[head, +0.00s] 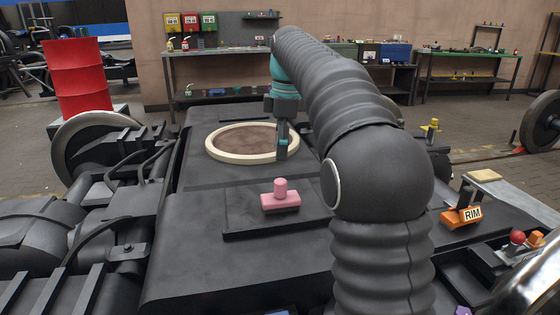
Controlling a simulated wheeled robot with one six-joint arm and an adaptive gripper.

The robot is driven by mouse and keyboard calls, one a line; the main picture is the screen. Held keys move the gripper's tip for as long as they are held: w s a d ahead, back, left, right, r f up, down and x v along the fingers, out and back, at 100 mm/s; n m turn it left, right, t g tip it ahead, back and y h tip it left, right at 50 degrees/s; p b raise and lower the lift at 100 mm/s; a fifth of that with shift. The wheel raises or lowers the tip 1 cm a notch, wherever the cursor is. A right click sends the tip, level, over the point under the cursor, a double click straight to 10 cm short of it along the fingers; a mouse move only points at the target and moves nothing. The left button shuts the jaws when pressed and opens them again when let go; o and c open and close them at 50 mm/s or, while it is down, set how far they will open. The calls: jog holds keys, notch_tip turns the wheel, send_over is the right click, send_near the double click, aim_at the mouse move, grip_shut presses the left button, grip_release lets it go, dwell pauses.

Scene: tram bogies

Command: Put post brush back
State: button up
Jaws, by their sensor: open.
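A pink block with a short upright post (280,197), which looks like the post brush, rests upright on a flat dark plate (240,222) on the bogie frame. My gripper (282,152) points down behind and above the pink block in the picture, apart from it. It is open, and I see nothing held in it. Its fingers overlap the right edge of a cream ring (222,155) around a brown round surface. My arm covers the area to the right of the pink block.
A red-topped knob (517,238) is near the right edge. A yellow item (432,127) stands farther back. A red drum (78,80) and a workbench (215,52) are behind. The dark deck left of the plate is clear.

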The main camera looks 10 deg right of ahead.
jog(key=s+m+t, duration=0.3)
jog(key=s+m, duration=0.5)
jog(key=s, duration=0.8)
jog(key=s+f+m+t+h, duration=0.1)
jog(key=s+f+m+t, duration=0.1)
jog(key=s+f+m, duration=0.6)
jog(key=shift+s+d+f, duration=0.15)
jog(key=shift+s+f, duration=3.05)
jog(key=shift+s, duration=0.55)
jog(key=shift+c, duration=0.2)
